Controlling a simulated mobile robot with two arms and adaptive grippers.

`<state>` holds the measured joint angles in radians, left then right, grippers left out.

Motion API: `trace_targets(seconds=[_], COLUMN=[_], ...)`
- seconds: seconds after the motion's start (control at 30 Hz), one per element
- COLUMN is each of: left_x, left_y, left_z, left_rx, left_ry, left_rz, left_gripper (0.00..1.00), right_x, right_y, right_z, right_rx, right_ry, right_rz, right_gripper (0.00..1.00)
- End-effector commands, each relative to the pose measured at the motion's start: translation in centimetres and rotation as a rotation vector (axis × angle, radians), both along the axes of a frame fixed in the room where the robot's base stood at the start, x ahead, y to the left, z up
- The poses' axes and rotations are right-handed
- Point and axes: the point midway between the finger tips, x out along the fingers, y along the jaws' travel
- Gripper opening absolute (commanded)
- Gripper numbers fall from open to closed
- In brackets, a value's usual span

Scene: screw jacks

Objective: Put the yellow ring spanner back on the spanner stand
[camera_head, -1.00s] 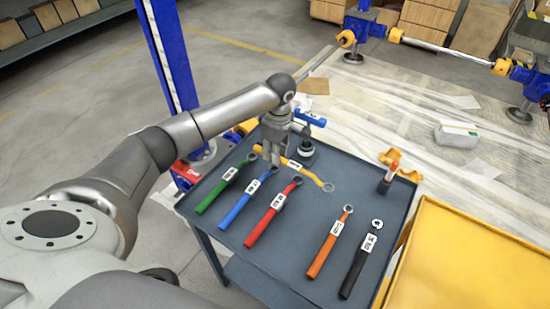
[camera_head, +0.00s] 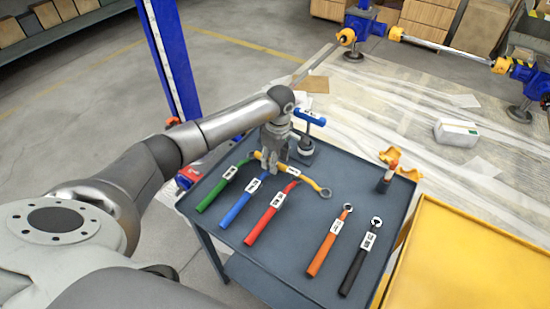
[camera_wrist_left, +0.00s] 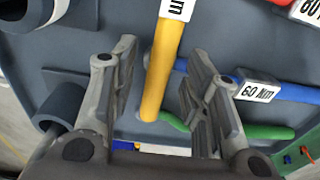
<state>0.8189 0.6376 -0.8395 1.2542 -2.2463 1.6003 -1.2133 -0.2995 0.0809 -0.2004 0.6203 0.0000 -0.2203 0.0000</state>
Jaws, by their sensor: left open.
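The yellow ring spanner (camera_head: 308,180) is over the back part of a dark grey table (camera_head: 300,210), its ring toward the right and its handle end toward the left. It crosses the far ends of the red and blue spanners; I cannot tell whether it touches them. My left gripper (camera_head: 274,170) is over its handle. In the left wrist view, the yellow handle (camera_wrist_left: 160,70) passes between the open fingers of my left gripper (camera_wrist_left: 165,95), with gaps on both sides. I cannot clearly identify the spanner stand. My right gripper is out of view.
Green (camera_head: 222,188), blue (camera_head: 243,203), red (camera_head: 266,219), orange (camera_head: 326,247) and black (camera_head: 358,262) spanners lie on the table. A post with a blue-handled tool (camera_head: 309,117) stands behind my gripper. A yellow surface (camera_head: 470,260) is at the right.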

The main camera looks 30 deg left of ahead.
Motion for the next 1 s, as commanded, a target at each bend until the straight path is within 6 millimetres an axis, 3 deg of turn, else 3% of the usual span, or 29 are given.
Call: trace_targets(seconds=[0.27, 0.7, 1.0], left_x=[0.1, 0.1, 0.0], left_y=[0.0, -0.6, -0.7], left_z=[0.9, 9.7, 12.3], left_rx=[0.001, 0.001, 0.001], left_ry=[-0.002, -0.005, 0.000], left_rz=[0.000, 0.000, 0.000], left_gripper=[0.43, 0.43, 0.43], right_x=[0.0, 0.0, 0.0], right_y=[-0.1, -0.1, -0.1], right_z=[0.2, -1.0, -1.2], right_rx=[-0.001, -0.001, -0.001], right_ry=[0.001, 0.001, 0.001], right_rz=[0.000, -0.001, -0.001], right_gripper=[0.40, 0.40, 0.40])
